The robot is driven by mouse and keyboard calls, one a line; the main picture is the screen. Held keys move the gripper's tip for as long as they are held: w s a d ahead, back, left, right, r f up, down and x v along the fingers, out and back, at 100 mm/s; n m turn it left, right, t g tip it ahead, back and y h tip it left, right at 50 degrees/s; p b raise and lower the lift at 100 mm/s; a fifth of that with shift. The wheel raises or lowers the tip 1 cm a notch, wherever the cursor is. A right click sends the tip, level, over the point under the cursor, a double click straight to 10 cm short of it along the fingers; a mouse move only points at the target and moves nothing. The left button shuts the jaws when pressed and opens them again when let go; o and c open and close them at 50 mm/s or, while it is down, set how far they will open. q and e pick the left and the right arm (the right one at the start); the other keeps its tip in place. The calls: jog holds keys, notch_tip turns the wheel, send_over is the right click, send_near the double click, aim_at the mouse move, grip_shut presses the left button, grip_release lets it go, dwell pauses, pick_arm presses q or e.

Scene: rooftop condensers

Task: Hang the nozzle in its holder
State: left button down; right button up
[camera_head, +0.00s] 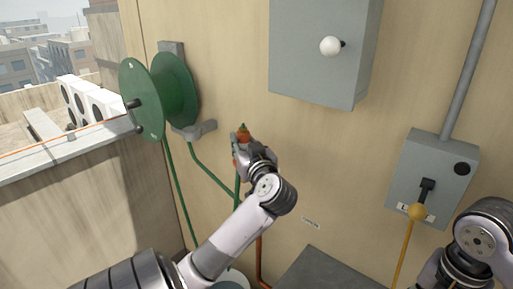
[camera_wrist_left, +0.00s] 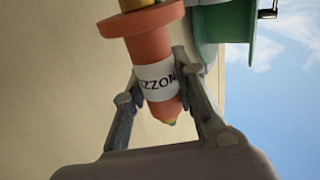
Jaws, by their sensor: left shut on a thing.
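The orange nozzle (camera_head: 243,134) is held in my left gripper (camera_head: 243,150), to the right of the green reel and in front of the beige wall. In the left wrist view the nozzle (camera_wrist_left: 158,82) has a wide flange and a white label with partly visible lettering. The fingers stand on both sides of its body. A grey bracket (camera_head: 197,130), which looks like the holder, sticks out under the reel. The nozzle is to its right and looks apart from it; depth is hard to judge. My right arm is at the lower right, its gripper out of view.
A green hose reel (camera_head: 160,95) is mounted on the wall, its hose hanging below. A grey box with a white knob (camera_head: 330,46) is above right. A dark grey box top (camera_head: 325,270) is below.

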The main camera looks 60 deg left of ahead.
pick_arm(q)
jog(key=s+a+r+n+g, duration=0.25)
jog(key=a+r, duration=0.45)
jog(key=a, duration=0.4)
jog(key=s+a+r+n+g, duration=0.1)
jog(key=s+a+r+g, duration=0.25)
jog(key=a+r, duration=0.6)
notch_tip(320, 180, down, 6)
jog(key=a, duration=0.2)
jog(key=shift+f+t+y, duration=0.25)
jog(key=shift+t+y, duration=0.05)
notch_tip(320, 180, down, 6)
jog(key=shift+f, duration=0.25)
dwell(2.8)
jog(key=shift+d, duration=0.1)
jog(key=c, duration=1.2)
grip_release()
jog(key=d, duration=1.2)
jog(key=shift+w, duration=0.15)
